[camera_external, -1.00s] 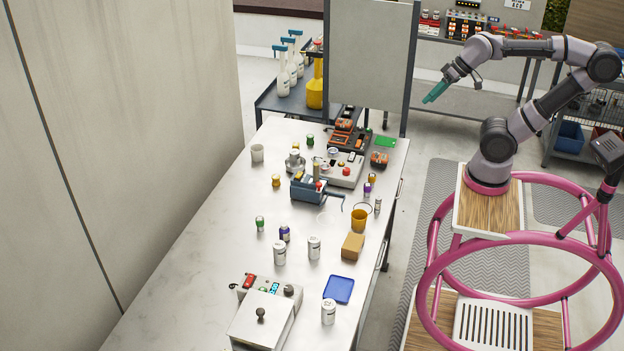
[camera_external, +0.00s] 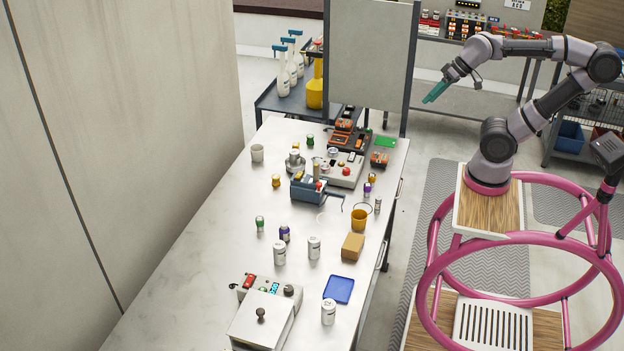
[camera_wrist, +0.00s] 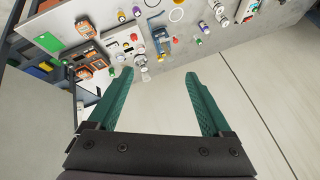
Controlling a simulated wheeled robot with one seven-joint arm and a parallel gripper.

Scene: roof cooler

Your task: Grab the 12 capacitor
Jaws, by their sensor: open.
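Several cylindrical capacitors stand on the bench. A white one with dark print that looks like 12 (camera_external: 328,312) is at the near right, by the blue tray. Two more white ones, left (camera_external: 279,253) and right (camera_external: 314,247), stand mid-bench; their print is too small to read. Smaller purple (camera_external: 285,234), green (camera_external: 260,223) and yellow (camera_external: 276,180) ones stand nearby. My gripper (camera_external: 433,93) is raised beyond the bench's far right corner, away from all of them. In the wrist view my gripper (camera_wrist: 158,75) has its green fingers wide apart with nothing between them.
The bench (camera_external: 190,275) has free room on its left. A blue tray (camera_external: 339,289), tan block (camera_external: 353,246), orange cup (camera_external: 359,220), blue vise (camera_external: 309,188) and control box (camera_external: 262,318) stand on it. A grey panel (camera_external: 368,55) rises at the far end.

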